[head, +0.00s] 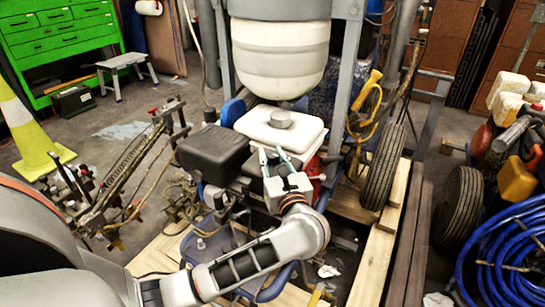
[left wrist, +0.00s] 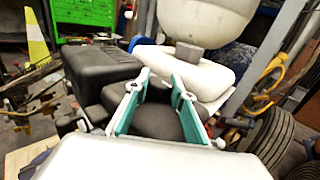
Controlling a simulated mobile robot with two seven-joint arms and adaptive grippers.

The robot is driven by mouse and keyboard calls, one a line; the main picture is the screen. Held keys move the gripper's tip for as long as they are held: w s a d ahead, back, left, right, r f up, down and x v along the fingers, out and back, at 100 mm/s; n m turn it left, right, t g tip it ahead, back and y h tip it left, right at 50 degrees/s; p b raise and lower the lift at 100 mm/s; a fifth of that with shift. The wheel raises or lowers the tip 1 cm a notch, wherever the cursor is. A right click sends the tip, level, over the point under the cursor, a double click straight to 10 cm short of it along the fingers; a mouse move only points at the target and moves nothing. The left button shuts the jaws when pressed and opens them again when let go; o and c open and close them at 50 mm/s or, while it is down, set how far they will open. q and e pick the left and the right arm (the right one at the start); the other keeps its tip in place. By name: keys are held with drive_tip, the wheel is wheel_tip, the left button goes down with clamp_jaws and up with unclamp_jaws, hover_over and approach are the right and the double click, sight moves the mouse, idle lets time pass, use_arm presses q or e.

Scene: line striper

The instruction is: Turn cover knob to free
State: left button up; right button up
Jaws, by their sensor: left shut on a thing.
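My left gripper (head: 272,154) reaches over the engine in the middle of the head view, its teal-lined fingers pointing away from me. In the left wrist view its fingertips (left wrist: 160,82) stand a small gap apart, shut on the dark cover knob (left wrist: 159,92). The knob is mostly hidden between the fingers and blends with the black cover (left wrist: 158,122) beneath it. I cannot tell how far the knob is turned. My right gripper is not in view.
A black box-shaped housing (head: 213,152) stands close left of the gripper. A white tank (head: 270,132) with a grey cap (head: 281,119) lies just behind, under a large white drum (head: 280,55). A wheel (head: 383,167) stands to the right. Blue hose (head: 510,255) lies coiled at far right.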

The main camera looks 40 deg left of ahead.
sight(274, 160)
use_arm(q)
drive_tip(key=o, duration=1.1)
drive_tip(key=shift+d, duration=0.1)
drive_tip(key=v, duration=0.7)
drive_tip(key=shift+s, duration=0.1)
drive_tip(key=shift+s+d, duration=0.1)
drive_tip(key=shift+d, duration=0.05)
